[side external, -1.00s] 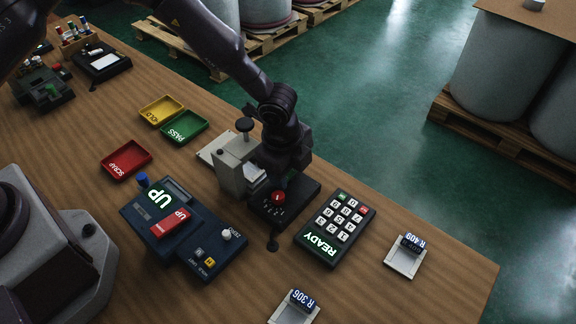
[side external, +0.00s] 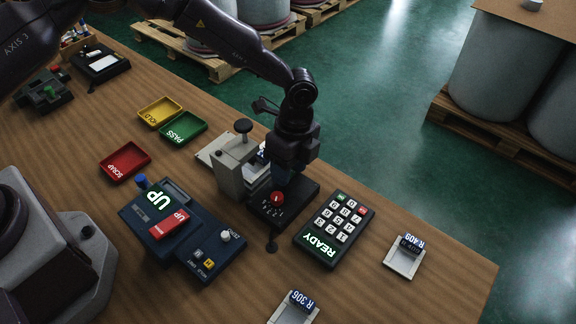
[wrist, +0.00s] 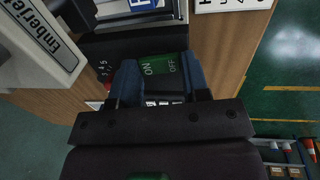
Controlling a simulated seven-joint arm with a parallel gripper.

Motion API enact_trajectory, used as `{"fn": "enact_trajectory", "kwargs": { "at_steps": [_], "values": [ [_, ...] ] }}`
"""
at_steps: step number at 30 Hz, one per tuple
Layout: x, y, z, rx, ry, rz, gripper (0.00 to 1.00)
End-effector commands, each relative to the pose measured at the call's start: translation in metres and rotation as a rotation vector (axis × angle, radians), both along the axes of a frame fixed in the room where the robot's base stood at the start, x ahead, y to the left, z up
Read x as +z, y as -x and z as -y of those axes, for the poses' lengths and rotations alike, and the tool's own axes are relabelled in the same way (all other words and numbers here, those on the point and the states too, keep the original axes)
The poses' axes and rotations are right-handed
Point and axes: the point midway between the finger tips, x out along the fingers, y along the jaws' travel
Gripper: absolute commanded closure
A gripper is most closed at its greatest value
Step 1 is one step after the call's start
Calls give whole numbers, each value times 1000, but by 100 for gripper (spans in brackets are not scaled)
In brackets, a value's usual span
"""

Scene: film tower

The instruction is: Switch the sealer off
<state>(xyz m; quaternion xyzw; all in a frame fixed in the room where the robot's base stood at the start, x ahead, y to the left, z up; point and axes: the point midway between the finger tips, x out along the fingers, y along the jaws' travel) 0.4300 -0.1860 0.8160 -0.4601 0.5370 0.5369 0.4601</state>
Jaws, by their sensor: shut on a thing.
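The sealer (side external: 231,184) is a grey press with a black knob on top and a dark base carrying a round red knob (side external: 278,198). In the wrist view a green switch (wrist: 162,66) marked ON and OFF sits on the sealer's dark part. My gripper (wrist: 160,88) has its blue-grey fingers on either side of this switch and is shut on it. In the side view my gripper (side external: 284,177) is low over the base, behind the red knob. The exact contact is hidden there.
A keypad (side external: 334,230) reading READY stands to the right. A dark blue unit (side external: 188,232) reading UP is in front. Red (side external: 125,162), green (side external: 183,128) and yellow (side external: 160,111) trays lie to the left. Small labelled holders (side external: 404,262) sit near the table's right end.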

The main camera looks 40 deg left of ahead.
Motion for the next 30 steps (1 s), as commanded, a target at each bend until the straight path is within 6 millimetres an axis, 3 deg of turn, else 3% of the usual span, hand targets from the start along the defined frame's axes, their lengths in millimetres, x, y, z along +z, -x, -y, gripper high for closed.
{"fn": "enact_trajectory", "kwargs": {
  "at_steps": [8,9,10,20,23,30],
  "values": [
    [1,-1,0,1,2,0,81],
    [1,-1,0,1,1,0,48],
    [1,-1,0,1,1,1,47],
    [5,-1,0,1,1,1,47],
    [17,-4,0,0,1,3,47],
    [68,-12,0,1,1,6,47]
  ]
}}
